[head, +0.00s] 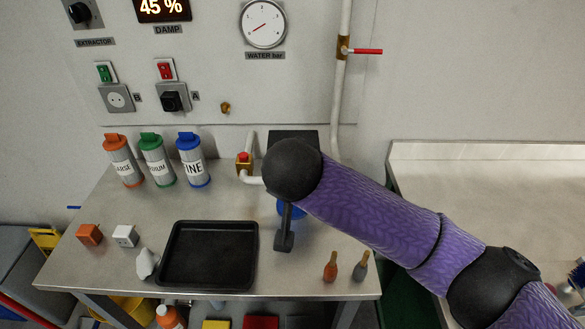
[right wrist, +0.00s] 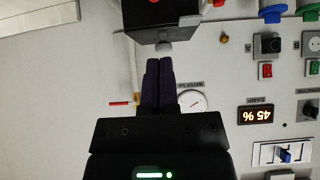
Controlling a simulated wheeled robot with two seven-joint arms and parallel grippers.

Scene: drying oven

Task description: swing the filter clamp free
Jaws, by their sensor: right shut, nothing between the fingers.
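In the right wrist view my right gripper (right wrist: 160,62) is shut and empty, its two dark purple fingers pressed together. Its tips lie at or very near a small grey rounded knob (right wrist: 164,47) on a black housing (right wrist: 160,20); I cannot tell whether they touch. A red spot shows on the housing at the top edge. In the head view my right arm covers most of the black housing (head: 293,137) and hides my right gripper. Below the arm a dark bar with a blocky end (head: 284,240) hangs in front of a blue part (head: 291,209). I cannot tell which part is the clamp.
A black tray (head: 165,255) lies on the bench (head: 90,230). Three labelled bottles (head: 157,160) stand behind it. Two small brushes or bottles (head: 345,267) stand at the front right. A white pipe (head: 340,90) with a red valve lever (head: 368,51) runs up the wall.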

